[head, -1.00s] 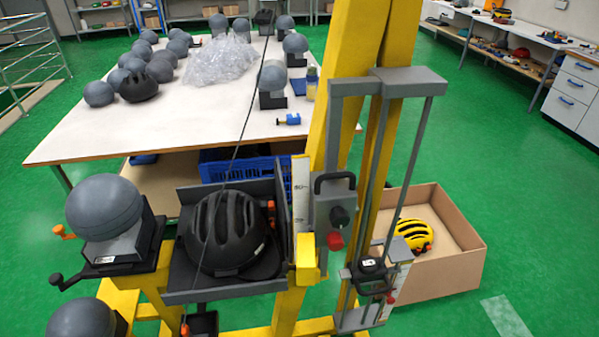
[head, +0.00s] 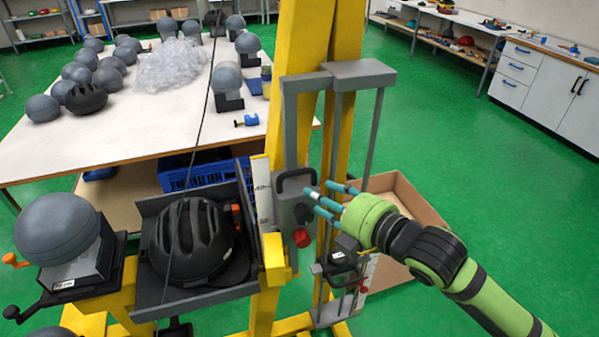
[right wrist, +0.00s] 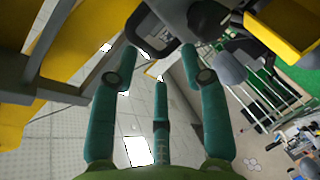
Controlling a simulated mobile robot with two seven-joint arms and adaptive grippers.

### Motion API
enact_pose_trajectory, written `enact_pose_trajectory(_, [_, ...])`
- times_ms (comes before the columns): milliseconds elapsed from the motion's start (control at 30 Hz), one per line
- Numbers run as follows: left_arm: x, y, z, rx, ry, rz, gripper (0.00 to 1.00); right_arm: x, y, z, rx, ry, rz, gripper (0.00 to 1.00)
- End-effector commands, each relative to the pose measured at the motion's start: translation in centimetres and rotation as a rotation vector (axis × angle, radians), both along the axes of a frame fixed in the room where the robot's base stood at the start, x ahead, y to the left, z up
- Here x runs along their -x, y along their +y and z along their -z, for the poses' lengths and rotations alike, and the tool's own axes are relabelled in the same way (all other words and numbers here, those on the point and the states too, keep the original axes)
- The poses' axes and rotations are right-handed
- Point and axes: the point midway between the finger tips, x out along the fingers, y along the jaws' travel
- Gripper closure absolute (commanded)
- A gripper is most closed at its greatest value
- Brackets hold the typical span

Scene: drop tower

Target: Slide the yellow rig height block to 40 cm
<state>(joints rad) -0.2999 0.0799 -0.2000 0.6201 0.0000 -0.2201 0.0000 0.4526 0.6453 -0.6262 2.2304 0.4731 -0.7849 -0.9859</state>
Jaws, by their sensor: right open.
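The yellow height block (head: 275,257) sits on the rig at the lower end of the white printed scale (head: 263,192), just right of the tray with the black helmet. The number it stands at is too small to read. A grey plate (head: 290,207) with a black handle (head: 294,180), a dark knob and a red knob (head: 301,238) is just above and right of the block. My right gripper (head: 325,197) is open and empty, its teal fingers pointing left at this plate. In the right wrist view the fingers (right wrist: 160,75) are spread near the black handle (right wrist: 152,38). My left gripper is out of view.
A black helmet (head: 190,238) rests in the grey tray (head: 195,300). A grey headform (head: 57,230) stands to its left. Yellow posts (head: 300,60) and grey guide rods (head: 374,130) rise close to my gripper. A cardboard box (head: 425,212) stands behind my right arm.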

Motion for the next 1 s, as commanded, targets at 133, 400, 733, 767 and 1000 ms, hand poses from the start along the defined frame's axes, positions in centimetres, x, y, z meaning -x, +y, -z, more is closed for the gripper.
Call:
enact_pose_trajectory(133, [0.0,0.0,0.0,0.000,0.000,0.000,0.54,-0.8,0.2,-2.1,0.058,-0.105,-0.050,0.54])
enact_pose_trajectory(400, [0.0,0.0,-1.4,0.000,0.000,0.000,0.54,-3.0,2.2,-2.2,0.062,-0.119,-0.059,0.54])
enact_pose_trajectory(733, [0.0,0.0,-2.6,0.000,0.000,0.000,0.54,-5.8,4.5,-1.3,0.063,-0.120,-0.058,0.54])
enact_pose_trajectory(767, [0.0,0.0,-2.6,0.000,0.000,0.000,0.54,-5.9,4.6,-1.2,0.063,-0.120,-0.058,0.54])
enact_pose_trajectory(1000, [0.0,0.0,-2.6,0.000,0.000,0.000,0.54,-6.1,4.8,-1.1,0.064,-0.121,-0.058,0.54])
